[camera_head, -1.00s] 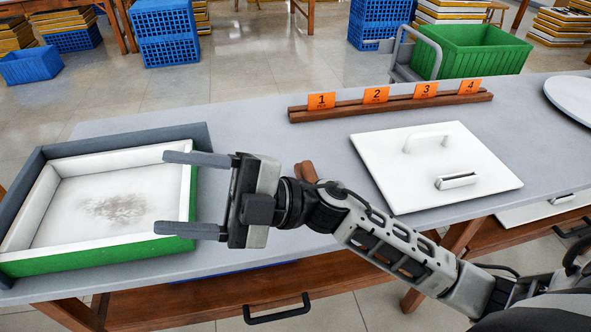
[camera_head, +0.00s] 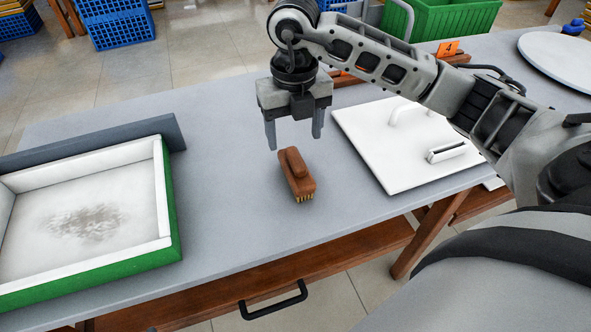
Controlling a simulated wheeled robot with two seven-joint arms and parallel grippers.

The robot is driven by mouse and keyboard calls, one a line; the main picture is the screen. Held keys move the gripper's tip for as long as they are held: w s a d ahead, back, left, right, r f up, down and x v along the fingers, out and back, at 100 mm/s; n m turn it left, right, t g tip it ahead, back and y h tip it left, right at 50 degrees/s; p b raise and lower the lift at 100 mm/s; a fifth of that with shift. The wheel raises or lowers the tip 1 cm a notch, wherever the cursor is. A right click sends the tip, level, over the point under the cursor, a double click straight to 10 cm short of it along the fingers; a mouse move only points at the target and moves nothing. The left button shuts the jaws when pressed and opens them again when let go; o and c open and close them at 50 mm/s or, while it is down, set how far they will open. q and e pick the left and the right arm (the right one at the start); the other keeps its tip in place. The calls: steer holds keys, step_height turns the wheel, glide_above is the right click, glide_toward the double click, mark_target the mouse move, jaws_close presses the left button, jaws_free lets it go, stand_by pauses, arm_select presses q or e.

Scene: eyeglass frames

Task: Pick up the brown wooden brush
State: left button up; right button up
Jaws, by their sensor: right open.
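The brown wooden brush (camera_head: 297,175) lies on the grey table, with its raised handle up and its pale bristles down at the near end. My right gripper (camera_head: 295,141) points down just above and behind the brush's far end. Its two fingers are spread apart with nothing between them, and they look clear of the brush. How high the fingertips are above the table is hard to tell. My left gripper is not in the view.
A green and white tray (camera_head: 166,205) with a dark smudge on its floor stands at the left. A white board with handles (camera_head: 372,150) lies to the right of the brush. The grey table (camera_head: 225,160) is bare around the brush, and its front edge is close.

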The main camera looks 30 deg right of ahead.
mark_target(296, 157)
step_height(296, 157, down, 9)
steer(key=shift+d+r, duration=0.1)
steer(key=shift+d, duration=0.05)
steer(key=c, duration=1.1)
